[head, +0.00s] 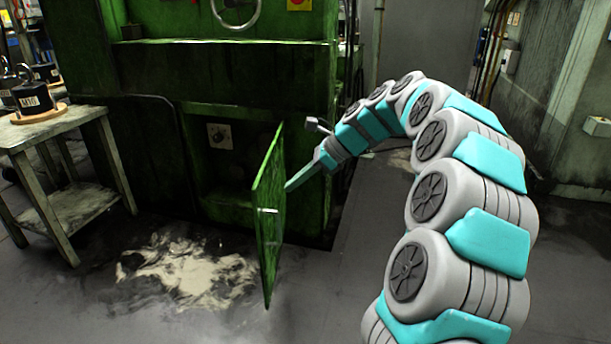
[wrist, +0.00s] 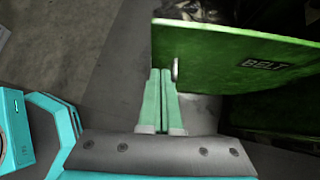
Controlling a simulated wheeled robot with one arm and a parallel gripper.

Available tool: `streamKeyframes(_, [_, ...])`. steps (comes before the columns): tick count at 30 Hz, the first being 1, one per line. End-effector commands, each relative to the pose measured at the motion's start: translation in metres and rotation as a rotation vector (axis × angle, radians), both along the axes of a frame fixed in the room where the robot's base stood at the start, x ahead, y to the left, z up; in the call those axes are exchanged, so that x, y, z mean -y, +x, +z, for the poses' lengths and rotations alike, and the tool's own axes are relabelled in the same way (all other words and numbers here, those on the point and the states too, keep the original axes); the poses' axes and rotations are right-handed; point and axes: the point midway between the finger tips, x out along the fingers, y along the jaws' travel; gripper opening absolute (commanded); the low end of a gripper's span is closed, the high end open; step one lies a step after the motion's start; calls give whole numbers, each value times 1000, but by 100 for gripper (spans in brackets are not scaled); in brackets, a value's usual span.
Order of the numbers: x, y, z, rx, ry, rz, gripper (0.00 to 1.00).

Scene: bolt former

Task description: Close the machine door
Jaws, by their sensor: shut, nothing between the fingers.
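The green machine door (head: 270,215) stands swung out from the lower front of the green machine (head: 190,75), seen nearly edge-on in the head view. Behind it the machine's dark opening (head: 225,150) is uncovered. In the wrist view the door (wrist: 230,58) shows a "BELT" label and a small pale handle (wrist: 175,69) near its left edge. My gripper (head: 289,187) is at the right side of the door in the head view. In the wrist view my gripper (wrist: 160,72) has its fingers together, with the tips close to the door's lower left edge by the handle. I cannot tell whether they touch.
A small worn table (head: 60,125) with a weight marked M10 stands at the left. A pale spill (head: 190,270) lies on the floor left of the door. The floor (head: 325,290) between the door and my arm is clear. A grey wall is at the right.

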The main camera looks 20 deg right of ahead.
Motion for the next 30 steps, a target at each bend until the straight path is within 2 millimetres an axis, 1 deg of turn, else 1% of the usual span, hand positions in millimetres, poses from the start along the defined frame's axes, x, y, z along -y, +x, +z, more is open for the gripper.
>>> streamKeyframes(1, [-7, 2, -10, -2, 0, 2, 0])
streamKeyframes(5, [-22, 10, -26, -1, -1, 2, 0])
streamKeyframes(9, [-41, 19, -24, 2, -2, 2, 0])
streamKeyframes(12, [-50, 24, -24, 3, -1, 1, 0])
streamKeyframes(16, [-56, 26, -23, 3, -1, 0, 0])
streamKeyframes(30, [-59, 27, -22, 3, -1, -3, 0])
